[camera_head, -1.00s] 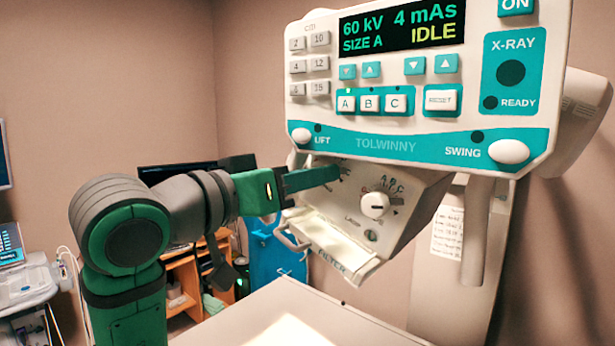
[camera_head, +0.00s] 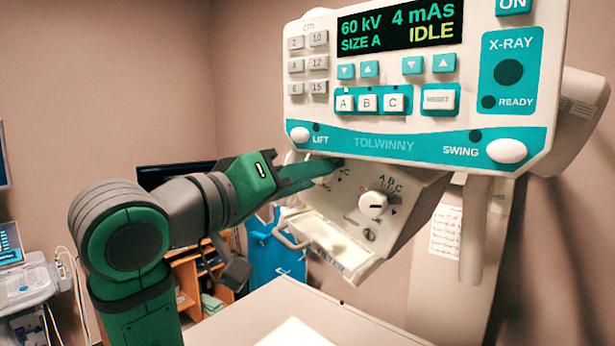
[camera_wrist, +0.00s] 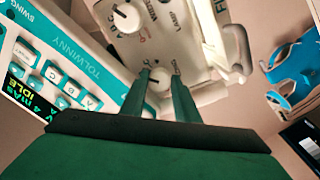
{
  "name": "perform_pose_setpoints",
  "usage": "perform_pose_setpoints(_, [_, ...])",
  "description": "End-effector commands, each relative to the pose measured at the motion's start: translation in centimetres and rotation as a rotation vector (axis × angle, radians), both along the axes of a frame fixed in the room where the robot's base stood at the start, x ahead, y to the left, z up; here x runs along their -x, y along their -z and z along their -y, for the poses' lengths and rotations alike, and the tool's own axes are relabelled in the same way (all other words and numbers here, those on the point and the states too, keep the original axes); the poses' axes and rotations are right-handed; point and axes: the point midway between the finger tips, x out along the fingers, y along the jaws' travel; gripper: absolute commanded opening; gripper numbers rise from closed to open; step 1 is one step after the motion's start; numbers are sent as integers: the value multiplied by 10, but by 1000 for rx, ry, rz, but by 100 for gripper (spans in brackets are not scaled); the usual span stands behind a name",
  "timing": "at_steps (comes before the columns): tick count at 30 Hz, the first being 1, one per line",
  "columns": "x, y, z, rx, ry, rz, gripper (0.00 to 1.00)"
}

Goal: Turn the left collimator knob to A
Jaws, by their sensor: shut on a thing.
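The left collimator knob (camera_wrist: 156,84) is a small white round knob on the sloping collimator face (camera_head: 352,228). In the wrist view it sits between the two green fingers of my gripper (camera_wrist: 161,76), which is shut on it. In the head view my gripper (camera_head: 332,170) reaches in from the left, rolled at a tilt, and its fingers mostly hide this knob and its letters. I cannot tell which letter it points to. The right collimator knob (camera_head: 373,204) is white, with letters A, B, C above it, and stands free; it also shows in the wrist view (camera_wrist: 127,17).
The control panel (camera_head: 400,144) overhangs just above my fingers; its display reads SIZE A and IDLE. A handle bar (camera_head: 290,239) juts out at the collimator's lower left. A pale table (camera_head: 235,325) lies below.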

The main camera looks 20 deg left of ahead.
Motion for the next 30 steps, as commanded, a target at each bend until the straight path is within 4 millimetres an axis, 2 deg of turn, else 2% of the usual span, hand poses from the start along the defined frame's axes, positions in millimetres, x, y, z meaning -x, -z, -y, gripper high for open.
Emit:
perform_pose_setpoints(4, [1,0,-1,-2,-1,1,6])
perform_pose_setpoints(5, [1,0,-1,-2,-1,1,30])
perform_pose_setpoints(6, [1,0,-1,-2,-1,1,36])
perform_pose_setpoints(18, [7,0,-3,-4,-1,2,36])
perform_pose_setpoints(23, [28,0,-12,-4,-3,4,36])
perform_pose_setpoints(30, [70,1,-29,-3,-3,4,36])
